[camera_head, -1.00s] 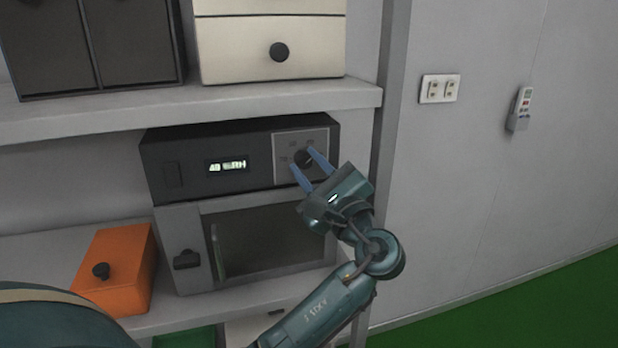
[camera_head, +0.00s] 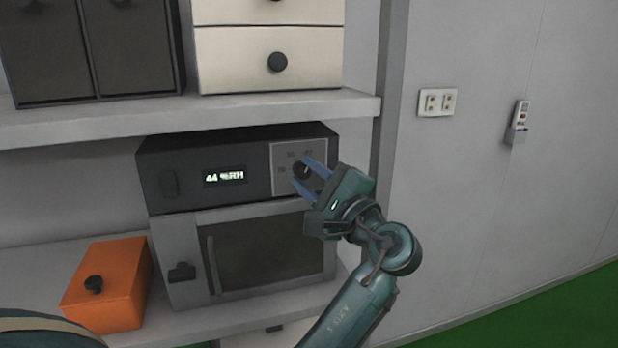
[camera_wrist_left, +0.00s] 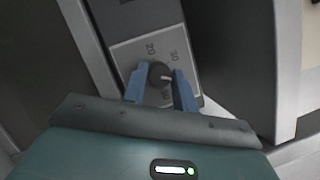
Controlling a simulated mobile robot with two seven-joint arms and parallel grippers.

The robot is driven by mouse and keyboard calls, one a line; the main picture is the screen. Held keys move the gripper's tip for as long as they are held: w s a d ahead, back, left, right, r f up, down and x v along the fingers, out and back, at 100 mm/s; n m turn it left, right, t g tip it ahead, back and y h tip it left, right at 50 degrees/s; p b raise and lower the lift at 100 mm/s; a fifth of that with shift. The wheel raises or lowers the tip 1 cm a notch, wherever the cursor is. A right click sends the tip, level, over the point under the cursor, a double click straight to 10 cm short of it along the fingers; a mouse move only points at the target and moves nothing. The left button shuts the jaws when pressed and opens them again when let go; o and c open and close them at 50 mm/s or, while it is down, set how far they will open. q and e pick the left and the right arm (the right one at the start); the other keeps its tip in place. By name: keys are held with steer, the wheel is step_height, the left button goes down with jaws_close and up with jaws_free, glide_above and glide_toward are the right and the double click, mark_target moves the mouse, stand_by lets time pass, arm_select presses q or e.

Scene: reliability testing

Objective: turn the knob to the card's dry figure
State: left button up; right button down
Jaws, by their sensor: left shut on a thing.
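The dark round knob (camera_head: 300,169) sits on the grey dial panel (camera_head: 281,186) at the right of a dark cabinet's control face. My left gripper (camera_head: 301,171) has its blue fingers on both sides of the knob and is shut on it. In the left wrist view the knob (camera_wrist_left: 160,74) shows a pale pointer mark, with figures 20 and 30 printed above it; a figure below is partly hidden. The lit display (camera_head: 225,176) reads 44 %RH. No card with a dry figure is visible. My right gripper is not in view.
Below the display is the cabinet's windowed door (camera_head: 265,250) with a dark handle. An orange box (camera_head: 110,285) stands on the shelf to its left. A shelf (camera_head: 190,114) with drawers runs just above.

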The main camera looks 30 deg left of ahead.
arm_select(q)
steer(key=o, duration=1)
steer(key=shift+c, duration=0.2)
steer(key=b+v, duration=0.2)
steer(key=v, duration=1.1)
steer(key=shift+b, duration=0.35)
steer(key=shift+d+f, duration=0.1)
